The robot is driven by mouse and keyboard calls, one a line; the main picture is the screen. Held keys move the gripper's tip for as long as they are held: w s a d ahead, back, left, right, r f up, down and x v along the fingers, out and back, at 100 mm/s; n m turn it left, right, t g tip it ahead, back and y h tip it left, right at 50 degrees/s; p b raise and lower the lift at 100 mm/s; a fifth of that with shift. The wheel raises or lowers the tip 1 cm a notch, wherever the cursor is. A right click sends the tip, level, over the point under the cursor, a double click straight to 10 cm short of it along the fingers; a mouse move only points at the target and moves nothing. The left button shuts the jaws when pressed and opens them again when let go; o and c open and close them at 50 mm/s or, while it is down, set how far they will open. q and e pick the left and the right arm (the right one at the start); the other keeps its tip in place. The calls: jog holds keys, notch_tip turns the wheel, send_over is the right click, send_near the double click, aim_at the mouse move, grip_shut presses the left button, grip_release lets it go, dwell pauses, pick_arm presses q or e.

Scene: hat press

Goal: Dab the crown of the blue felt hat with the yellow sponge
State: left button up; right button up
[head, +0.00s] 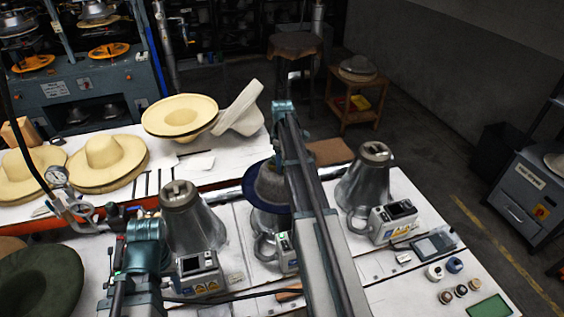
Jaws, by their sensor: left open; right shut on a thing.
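The blue felt hat (251,187) sits on the middle metal form of the work table (412,192). Its dark blue brim shows on the left, around a greyish crown. My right arm crosses in front and hides the hat's right part. I cannot make out the yellow sponge. My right arm reaches up past the hat from the bottom of the picture. My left arm is at the lower left, in front of the left metal cone. I see arm links and teal joints, but neither gripper's fingers.
Metal cones stand left (190,220) and right (362,182) of the hat, with control boxes (392,222) in front. Straw hats (108,160) lie on the back left table, a dark green hat (42,285) at lower left. Small jars (455,265) stand at front right.

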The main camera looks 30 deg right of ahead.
dwell(0.3)
notch_tip(320, 180, up, 7)
jog(key=p, duration=0.7)
dwell(0.7)
